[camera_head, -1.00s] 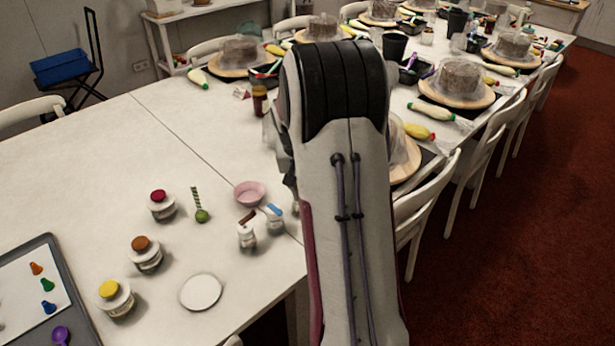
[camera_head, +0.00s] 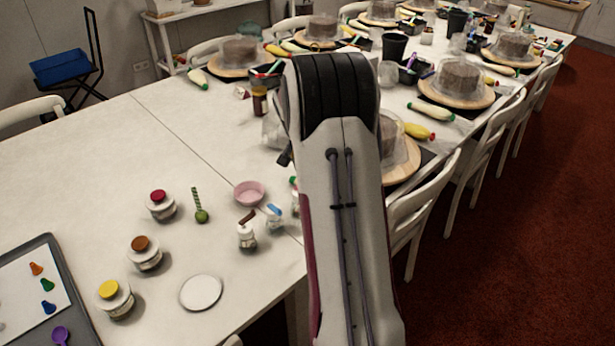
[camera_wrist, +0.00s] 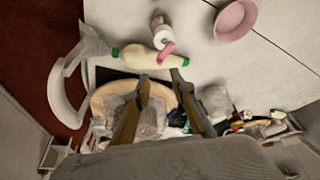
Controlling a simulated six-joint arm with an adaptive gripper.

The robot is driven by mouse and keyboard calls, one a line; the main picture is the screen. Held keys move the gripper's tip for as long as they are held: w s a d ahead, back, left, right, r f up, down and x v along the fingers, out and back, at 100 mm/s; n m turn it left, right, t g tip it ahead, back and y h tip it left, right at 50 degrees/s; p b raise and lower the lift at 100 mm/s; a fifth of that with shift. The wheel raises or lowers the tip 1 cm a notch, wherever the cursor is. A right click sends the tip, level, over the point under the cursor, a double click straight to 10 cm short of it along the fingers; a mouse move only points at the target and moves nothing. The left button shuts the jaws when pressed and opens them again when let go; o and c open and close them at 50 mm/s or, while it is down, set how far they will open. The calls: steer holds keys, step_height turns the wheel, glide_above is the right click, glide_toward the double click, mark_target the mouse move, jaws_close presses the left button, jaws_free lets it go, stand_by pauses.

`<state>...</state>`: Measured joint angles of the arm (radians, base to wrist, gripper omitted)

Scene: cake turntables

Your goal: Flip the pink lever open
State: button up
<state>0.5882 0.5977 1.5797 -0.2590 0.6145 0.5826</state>
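The pink lever (camera_wrist: 167,50) shows in the wrist view, sticking out from the top of a small white jar (camera_wrist: 160,37). My gripper (camera_wrist: 160,76) is open and empty, with its two fingers apart. In the picture, the fingertips lie just below the lever, one on each side of its line; I see no contact. How far above the lever they are I cannot tell. In the head view my arm hides the gripper, and I cannot see the pink lever there.
A cream bottle with green ends (camera_wrist: 140,58) lies beside the jar. A pink bowl (camera_head: 249,193) stands on the white table (camera_head: 130,190). Jars with a brown lever (camera_head: 247,236) and a blue lever (camera_head: 275,218) stand left of my arm. A wrapped cake (camera_wrist: 125,105) is below the fingers.

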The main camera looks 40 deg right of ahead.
steer(key=shift+f, duration=0.2)
steer(key=shift+x, duration=3.7)
steer(key=shift+c, duration=0.5)
jaws_close()
